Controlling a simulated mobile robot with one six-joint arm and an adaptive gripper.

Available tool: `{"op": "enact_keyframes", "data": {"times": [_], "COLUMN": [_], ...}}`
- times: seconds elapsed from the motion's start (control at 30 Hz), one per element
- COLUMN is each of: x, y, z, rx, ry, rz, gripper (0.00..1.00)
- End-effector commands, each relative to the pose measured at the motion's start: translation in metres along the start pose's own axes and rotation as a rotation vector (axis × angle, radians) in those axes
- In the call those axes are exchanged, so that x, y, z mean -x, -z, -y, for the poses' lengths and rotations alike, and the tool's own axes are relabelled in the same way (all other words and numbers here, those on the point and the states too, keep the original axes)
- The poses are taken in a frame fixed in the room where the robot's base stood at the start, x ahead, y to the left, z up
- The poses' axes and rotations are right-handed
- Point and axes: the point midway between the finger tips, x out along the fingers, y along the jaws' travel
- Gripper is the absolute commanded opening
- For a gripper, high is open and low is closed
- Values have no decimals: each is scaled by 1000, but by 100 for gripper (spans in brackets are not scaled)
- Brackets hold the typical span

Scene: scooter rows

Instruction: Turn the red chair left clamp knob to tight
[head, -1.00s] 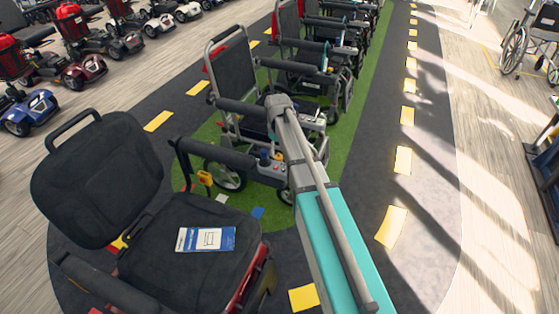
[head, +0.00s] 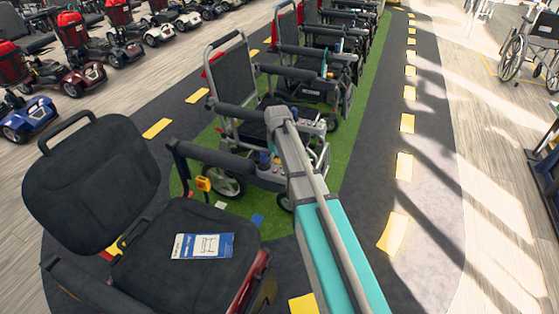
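A chair with a black seat and backrest (head: 92,172) and red lower body panels (head: 247,282) stands at the lower left. A black armrest (head: 215,158) juts out on its far side, with a small yellow part (head: 203,184) below its rear end. I cannot tell whether that part is a clamp knob, and I make out no left clamp knob for certain. My teal and grey arm reaches up from the bottom, right of the chair. My gripper does not show; the arm's end joint hides what is beyond it.
A blue and white leaflet (head: 203,246) lies on the chair's seat. A row of grey-framed chairs (head: 233,75) stands on the green strip behind, close to my arm. Scooters (head: 60,73) line the upper left. The dark lane with yellow marks (head: 404,166) at right is clear.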

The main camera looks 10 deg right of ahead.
Motion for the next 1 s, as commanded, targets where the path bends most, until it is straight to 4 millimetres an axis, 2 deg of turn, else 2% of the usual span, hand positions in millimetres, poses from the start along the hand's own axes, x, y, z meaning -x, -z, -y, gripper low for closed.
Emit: {"op": "enact_keyframes", "data": {"times": [0.03, 0.27, 0.3, 0.47, 1.0], "x": [0, 0, 0, 0, 0], "y": [0, 0, -7, -1, 2], "z": [0, 1, -10, -1, 2], "rx": [0, 1, -4, 0, -14], "ry": [0, 1, 1, -3, 0], "rz": [0, 0, 0, 2, -1], "gripper": [48, 5, 0, 1, 1]}}
